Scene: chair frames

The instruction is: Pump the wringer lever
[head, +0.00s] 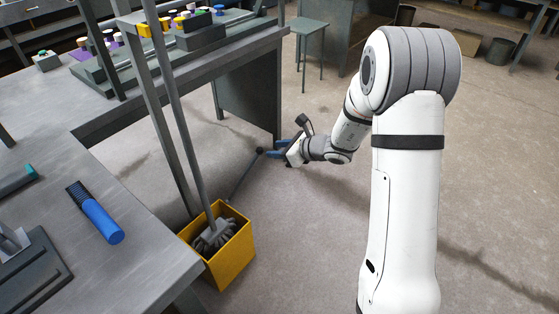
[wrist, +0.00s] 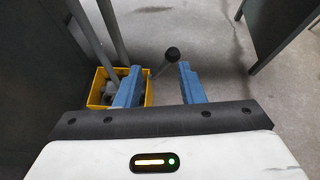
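The wringer lever (head: 243,177) is a thin grey rod that rises at a slant from the right side of a yellow mop bucket (head: 236,262). It ends in a dark ball knob (wrist: 172,54). A mop head (head: 212,236) sits in the bucket with its handle upright. My gripper (head: 270,153) is beside the knob, with its blue fingers pointing left toward it. In the wrist view my gripper (wrist: 160,68) is open, and the knob appears just beyond the fingertips, nearer the right finger. Whether a finger touches it I cannot tell. The bucket lies behind the left finger.
A grey workbench (head: 150,220) stands to the left, with a blue-handled brush (head: 98,215) on it. Its upright posts rise close to the bucket. A dark panel (head: 248,100) stands behind the knob. The floor (head: 310,235) right of the bucket is clear. A stool (head: 310,30) is farther back.

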